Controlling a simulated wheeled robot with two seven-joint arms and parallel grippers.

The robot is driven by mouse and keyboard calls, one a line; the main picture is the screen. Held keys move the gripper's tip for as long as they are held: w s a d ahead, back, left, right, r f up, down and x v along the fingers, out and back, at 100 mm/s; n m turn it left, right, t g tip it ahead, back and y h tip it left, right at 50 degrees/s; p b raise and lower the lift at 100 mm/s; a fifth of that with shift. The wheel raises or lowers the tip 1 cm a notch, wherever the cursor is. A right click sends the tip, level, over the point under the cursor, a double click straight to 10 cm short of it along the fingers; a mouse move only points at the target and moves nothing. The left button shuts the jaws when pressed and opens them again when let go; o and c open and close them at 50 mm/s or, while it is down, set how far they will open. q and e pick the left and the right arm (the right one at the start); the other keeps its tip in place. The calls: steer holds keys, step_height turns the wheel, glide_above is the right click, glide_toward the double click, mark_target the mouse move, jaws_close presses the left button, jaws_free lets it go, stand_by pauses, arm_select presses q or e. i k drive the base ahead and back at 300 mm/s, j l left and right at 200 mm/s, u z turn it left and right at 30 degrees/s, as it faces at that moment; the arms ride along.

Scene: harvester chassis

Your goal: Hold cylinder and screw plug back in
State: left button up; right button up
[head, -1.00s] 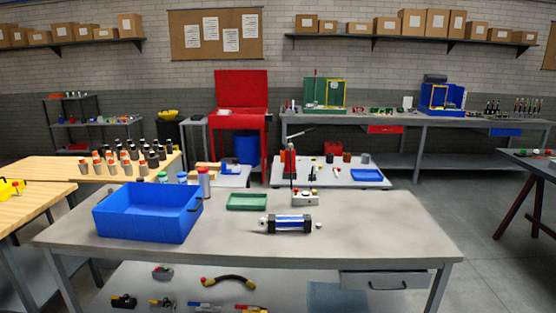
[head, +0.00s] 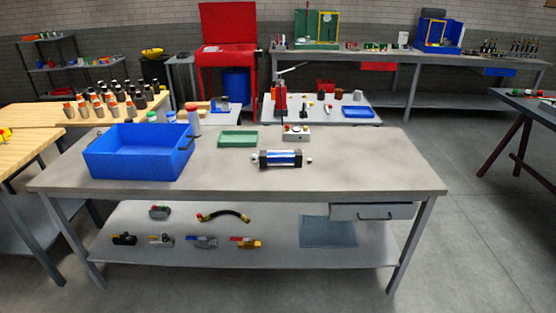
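A cylinder (head: 280,158) with a blue, shiny barrel and dark end blocks lies on its side on the grey workbench (head: 345,172). A small light round piece (head: 309,160) is at its right end; I cannot tell whether it is the plug or part of the cylinder. A similar pale knob (head: 254,160) shows at its left end. Neither of my grippers is in the head view, and nothing touches the cylinder.
A blue bin (head: 138,160) stands at the bench's left, a green tray (head: 238,139) and a small control box (head: 296,133) behind the cylinder. The lower shelf (head: 280,253) holds several fittings. The bench's right side is clear.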

mark_target(265, 156)
steer(key=i+l+z, duration=0.1)
steer(key=i+l, duration=0.5)
steer(key=l+u, duration=0.1)
steer(key=u, duration=0.6)
steer(key=l+u, duration=0.3)
steer(key=l, duration=0.15)
steer(key=k+l+u, duration=0.1)
steer(key=l+u, duration=0.2)
steer(key=k+l+u, duration=0.1)
steer(key=l+u, duration=0.25)
steer(key=l, duration=0.2)
steer(key=k+l+u, duration=0.15)
steer(key=l+u, duration=0.15)
steer(key=k+l+u, duration=0.3)
steer(key=k+l, duration=0.15)
steer(key=l, duration=0.2)
steer(key=k+l, duration=0.15)
steer(key=l, duration=0.15)
steer(key=k+l, duration=0.15)
steer(key=l, duration=0.2)
